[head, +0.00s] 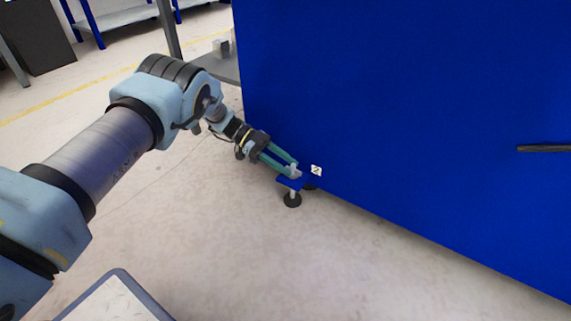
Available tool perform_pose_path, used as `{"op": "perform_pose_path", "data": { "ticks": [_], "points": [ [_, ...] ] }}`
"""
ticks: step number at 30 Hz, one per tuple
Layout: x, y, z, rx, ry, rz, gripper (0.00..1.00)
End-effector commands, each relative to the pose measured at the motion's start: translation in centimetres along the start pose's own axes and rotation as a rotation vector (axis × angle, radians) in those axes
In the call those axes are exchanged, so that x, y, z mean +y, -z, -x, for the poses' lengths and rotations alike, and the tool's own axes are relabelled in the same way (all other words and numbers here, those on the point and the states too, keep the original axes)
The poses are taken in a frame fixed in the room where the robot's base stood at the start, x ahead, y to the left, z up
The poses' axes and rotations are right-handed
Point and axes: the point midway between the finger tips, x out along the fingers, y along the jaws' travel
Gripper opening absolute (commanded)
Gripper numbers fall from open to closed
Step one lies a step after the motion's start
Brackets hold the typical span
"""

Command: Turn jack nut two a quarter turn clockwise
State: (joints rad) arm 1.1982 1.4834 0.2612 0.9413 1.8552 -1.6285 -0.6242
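Jack nut two (295,172) is a small light grey piece on top of a blue bracket (289,184) low on the blue cabinet's side. A white label (316,170) with a dark "2" is on the cabinet just right of it. A jack leg with a round black foot (292,200) stands on the floor under the bracket. My gripper (293,169) has its green fingers reaching down to the nut, one on each side of it. The nut is partly hidden by the fingers. At this size I cannot tell whether they touch it.
The large blue cabinet (400,110) fills the right side, with a dark handle (545,148). Another dark foot (309,187) shows behind the bracket. The floor (220,240) in front is clear. A grey bench (222,68) and shelves stand behind.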

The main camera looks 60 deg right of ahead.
Motion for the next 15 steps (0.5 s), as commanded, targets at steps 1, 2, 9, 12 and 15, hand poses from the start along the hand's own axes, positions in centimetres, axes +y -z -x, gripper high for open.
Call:
{"op": "perform_pose_path", "data": {
  "ticks": [1, 2, 9, 12, 15],
  "points": [
    [0.0, 0.0, 0.0, 0.000, 0.000, 0.000, 0.42],
    [0.0, 0.0, 0.0, 0.000, 0.000, 0.000, 0.42],
    [0.0, 0.1, 0.8, 0.000, 0.001, 0.000, 0.42],
    [0.0, 0.2, 2.3, -0.001, 0.003, 0.001, 0.42],
    [0.0, 0.2, 4.3, -0.002, 0.003, -0.001, 0.42]
  ]
}}
